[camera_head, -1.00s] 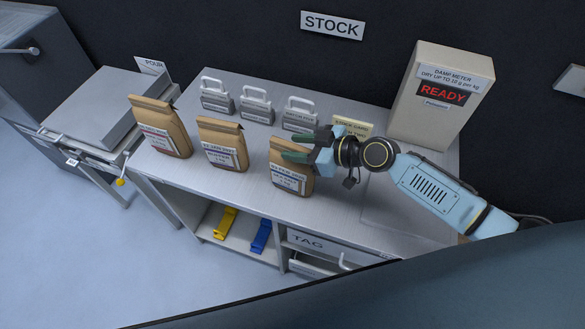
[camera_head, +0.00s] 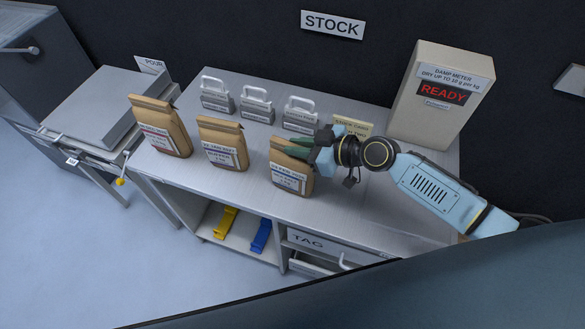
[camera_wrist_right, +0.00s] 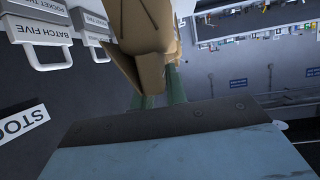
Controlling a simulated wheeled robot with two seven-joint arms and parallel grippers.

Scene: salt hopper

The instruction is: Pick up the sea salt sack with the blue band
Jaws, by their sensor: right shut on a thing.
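The sea salt sack with the blue band (camera_head: 291,183) is the rightmost of three brown paper sacks on the metal bench. It stands upright, and its label faces the front. My right gripper (camera_head: 297,147) comes from the right and is shut on the upper part of this sack. In the right wrist view the sack (camera_wrist_right: 143,28) sits between the green fingers, with its lower part out of frame. The sack appears to rest on the bench still. My left gripper is in neither view.
Two other sacks, a middle one (camera_head: 222,146) and one with a reddish band (camera_head: 160,130), stand to the left. Several grey handled blocks (camera_head: 257,104) and a stock card (camera_head: 352,126) are behind. The damp meter (camera_head: 436,100) reading READY stands at the back right.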

